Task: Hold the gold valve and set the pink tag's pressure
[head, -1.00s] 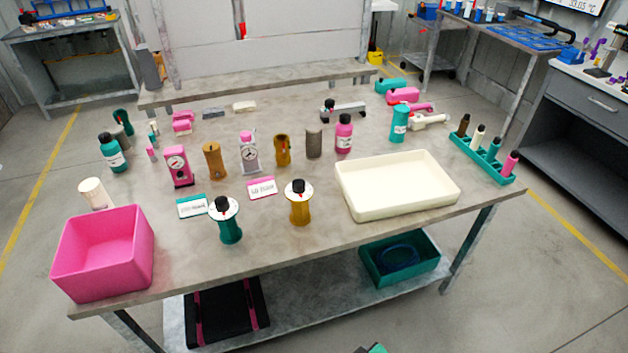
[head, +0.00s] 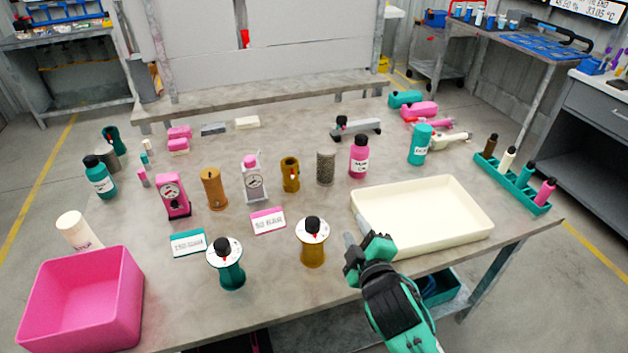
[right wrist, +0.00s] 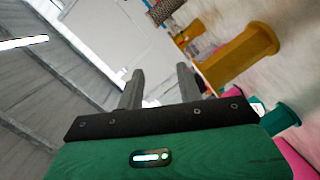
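The gold valve (head: 313,250) stands upright near the table's front, with a white dial (head: 313,229) and a black knob on top. In the right wrist view, a gold body (right wrist: 238,56), likely this valve, lies right of the fingers. The pink tag (head: 268,222) lies behind and left of the valve; its print is too small to read. My right gripper (head: 350,246) is just right of the gold valve, apart from it. The right wrist view shows its fingers (right wrist: 160,78) spread with nothing between them. My left gripper is out of view.
A teal valve (head: 230,276) and a teal tag (head: 189,243) are to the left. A cream tray (head: 480,232) is behind and right of my right gripper. A pink bin (head: 80,310) stands at the front left. Gauges and bottles stand behind the tags.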

